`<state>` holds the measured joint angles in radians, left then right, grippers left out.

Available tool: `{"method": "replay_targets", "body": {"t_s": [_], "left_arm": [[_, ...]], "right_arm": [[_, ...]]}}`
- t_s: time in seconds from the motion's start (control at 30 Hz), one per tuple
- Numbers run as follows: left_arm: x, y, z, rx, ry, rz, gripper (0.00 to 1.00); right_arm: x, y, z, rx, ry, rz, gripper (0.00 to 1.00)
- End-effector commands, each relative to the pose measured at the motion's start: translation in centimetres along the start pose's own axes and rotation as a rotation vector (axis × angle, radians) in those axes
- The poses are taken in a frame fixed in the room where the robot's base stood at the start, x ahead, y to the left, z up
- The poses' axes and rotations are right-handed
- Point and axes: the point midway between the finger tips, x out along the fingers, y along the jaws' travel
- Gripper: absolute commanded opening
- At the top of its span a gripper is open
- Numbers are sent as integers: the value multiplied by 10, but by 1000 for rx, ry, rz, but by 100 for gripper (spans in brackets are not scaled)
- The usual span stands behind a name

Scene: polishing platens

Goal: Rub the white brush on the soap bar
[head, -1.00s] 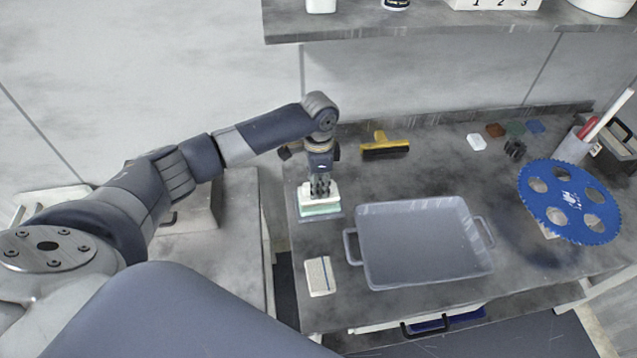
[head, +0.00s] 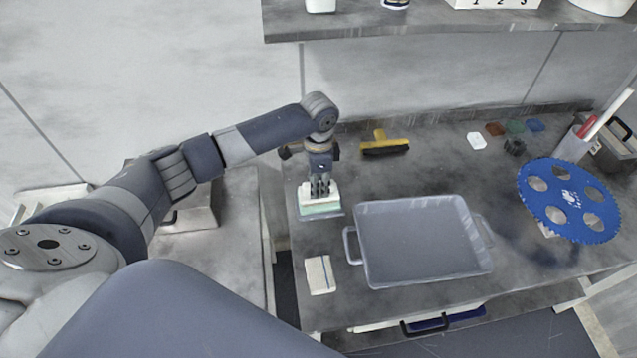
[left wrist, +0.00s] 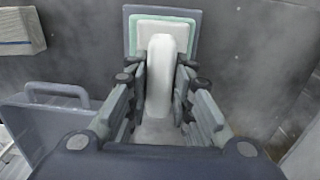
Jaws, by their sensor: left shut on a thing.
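My left gripper (head: 320,188) is shut on the white brush (head: 305,193), with its fingers pointing down. In the left wrist view the brush's white handle (left wrist: 160,75) stands between the fingers. The brush's white block rests on or just above the pale green soap bar (head: 321,209); I cannot tell if they touch. The soap bar lies on a blue-grey dish (head: 334,215), near the left edge of the worktable. In the left wrist view green soap (left wrist: 139,34) shows around the block. The brush's underside is hidden. My right gripper is not in view.
A grey tray (head: 420,245) with side handles lies right of the dish. A pale block (head: 320,275) lies in front of the dish. A yellow and black brush (head: 384,146) lies behind the tray. A blue perforated disc (head: 568,200) stands at the right. A shelf (head: 430,28) overhangs the back.

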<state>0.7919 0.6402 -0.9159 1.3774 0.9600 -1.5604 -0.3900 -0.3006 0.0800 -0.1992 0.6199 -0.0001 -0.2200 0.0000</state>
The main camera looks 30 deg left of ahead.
Motion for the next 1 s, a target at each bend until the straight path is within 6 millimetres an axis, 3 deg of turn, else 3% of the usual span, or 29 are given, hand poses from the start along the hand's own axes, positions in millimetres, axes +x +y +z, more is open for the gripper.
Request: {"method": "replay_targets", "body": {"t_s": [1.0], "left_arm": [[2, 1, 1, 0, -3, 2, 2]], "right_arm": [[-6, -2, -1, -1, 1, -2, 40]]}}
